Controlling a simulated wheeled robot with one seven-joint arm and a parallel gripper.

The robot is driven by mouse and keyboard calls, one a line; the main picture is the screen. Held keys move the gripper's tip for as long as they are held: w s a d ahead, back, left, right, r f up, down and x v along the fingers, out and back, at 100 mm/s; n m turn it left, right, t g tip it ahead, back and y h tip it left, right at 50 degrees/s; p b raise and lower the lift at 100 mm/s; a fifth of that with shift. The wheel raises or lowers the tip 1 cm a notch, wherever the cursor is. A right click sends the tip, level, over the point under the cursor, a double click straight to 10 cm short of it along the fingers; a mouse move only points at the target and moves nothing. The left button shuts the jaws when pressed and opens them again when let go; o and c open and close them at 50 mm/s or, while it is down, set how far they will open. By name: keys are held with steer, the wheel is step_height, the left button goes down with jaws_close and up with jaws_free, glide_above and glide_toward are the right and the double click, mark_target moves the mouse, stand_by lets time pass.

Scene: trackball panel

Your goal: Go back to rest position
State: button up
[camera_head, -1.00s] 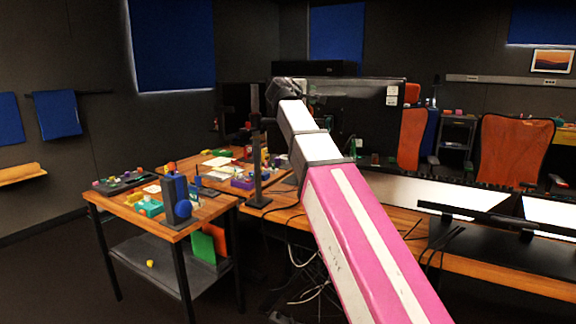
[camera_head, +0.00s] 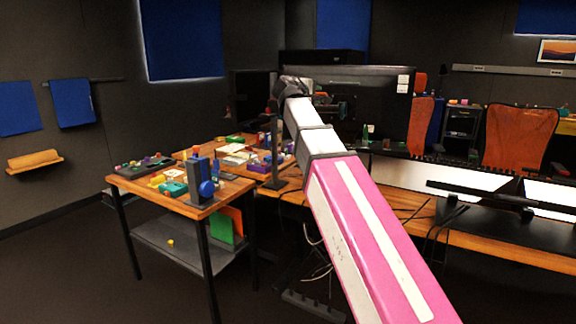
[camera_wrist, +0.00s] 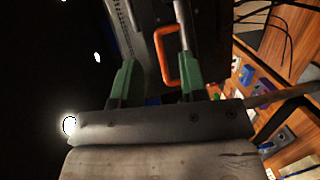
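My arm reaches forward and up across the middle of the head view, its wrist end (camera_head: 292,88) in front of a black monitor. My gripper (camera_wrist: 156,62) shows in the wrist view with its two green-padded fingers apart. It is open. An orange loop (camera_wrist: 168,56) appears between the fingers in the picture; I cannot tell its distance, but neither finger is closed on it. A dark stand with a blue ball (camera_head: 205,187) sits at the front corner of the wooden side table (camera_head: 226,192), well away from my gripper.
Several small coloured items crowd the side table, including a dark panel with coloured knobs (camera_head: 144,166). A black monitor (camera_head: 375,88) stands behind my wrist. The long desk (camera_head: 500,248) runs to the right. Orange chairs (camera_head: 518,138) stand behind. The floor at left (camera_head: 70,270) is clear.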

steer(key=s+d+f+m+g+y, duration=0.1)
steer(key=s+d+f+g, duration=0.1)
steer(key=f, duration=1)
steer(key=s+d+f+m+g+y, duration=0.2)
steer(key=d+f, duration=0.1)
steer(key=f, duration=0.9)
steer(key=s+d+f+m+g+y, duration=0.1)
steer(key=d+f+g, duration=0.1)
steer(key=f, duration=1)
steer(key=s+d+f+m+g+y, duration=0.1)
steer(key=s+f+m+g+y, duration=0.2)
steer(key=s+f, duration=0.7)
steer(key=s+d+f+m+g+y, duration=0.1)
steer(key=s+f+m+g+y, duration=0.1)
steer(key=s+f, duration=0.8)
step_height(320, 180, down, 6)
steer(key=shift+s+d+f+m+g+y, duration=0.1)
steer(key=shift+s+d+m+g+y, duration=0.2)
steer(key=shift+m+g, duration=0.6)
